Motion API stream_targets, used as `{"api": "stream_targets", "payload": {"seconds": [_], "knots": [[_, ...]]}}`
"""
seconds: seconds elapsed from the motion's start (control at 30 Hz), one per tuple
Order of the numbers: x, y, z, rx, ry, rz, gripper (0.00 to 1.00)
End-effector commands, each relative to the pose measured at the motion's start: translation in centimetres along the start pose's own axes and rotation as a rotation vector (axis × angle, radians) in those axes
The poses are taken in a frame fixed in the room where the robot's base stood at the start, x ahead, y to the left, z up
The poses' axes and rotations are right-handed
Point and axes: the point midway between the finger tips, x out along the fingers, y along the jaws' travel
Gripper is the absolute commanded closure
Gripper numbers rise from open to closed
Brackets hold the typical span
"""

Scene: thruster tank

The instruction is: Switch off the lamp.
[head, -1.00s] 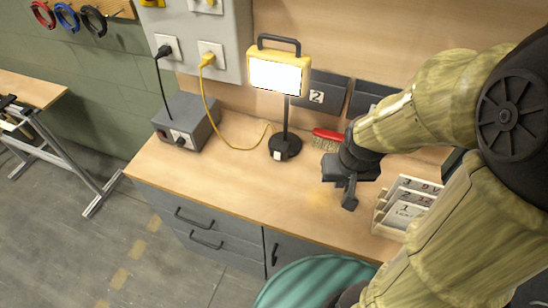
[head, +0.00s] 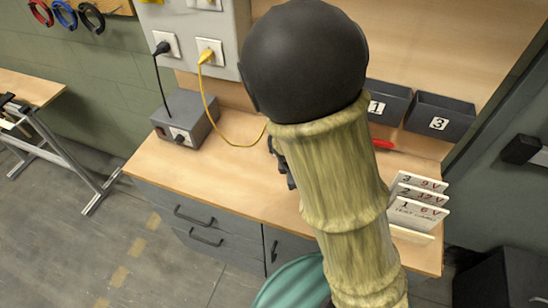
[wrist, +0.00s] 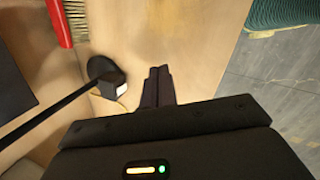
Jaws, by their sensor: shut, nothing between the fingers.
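The lamp is mostly hidden behind my arm in the head view. In the wrist view its round black base (wrist: 104,72) and thin black stem show left of my fingers, with a small white switch block (wrist: 121,88) on the base's edge. The lamp head is not clearly seen, so I cannot tell whether it is lit now. My gripper (wrist: 159,72) is shut and empty, its fingertips over the bench top just right of the base and apart from the switch in the picture. I cannot tell their height above the bench.
A red-handled brush (wrist: 60,20) lies beyond the lamp base. A grey box (head: 184,122) with a black cable stands left on the bench (head: 200,172), and a yellow cable (head: 213,110) runs behind my arm. Card holder (head: 415,203) at right; teal round top (head: 290,287) in front.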

Motion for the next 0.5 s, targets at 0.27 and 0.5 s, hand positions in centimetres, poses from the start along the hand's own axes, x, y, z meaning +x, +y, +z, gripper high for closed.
{"api": "stream_targets", "payload": {"seconds": [0.27, 0.5], "knots": [[0.8, 1.4, -5.3, -0.668, -0.106, 0.127, 1.0], [-0.2, 2.5, -9.6, -1.133, -0.213, 0.232, 1.0]]}}
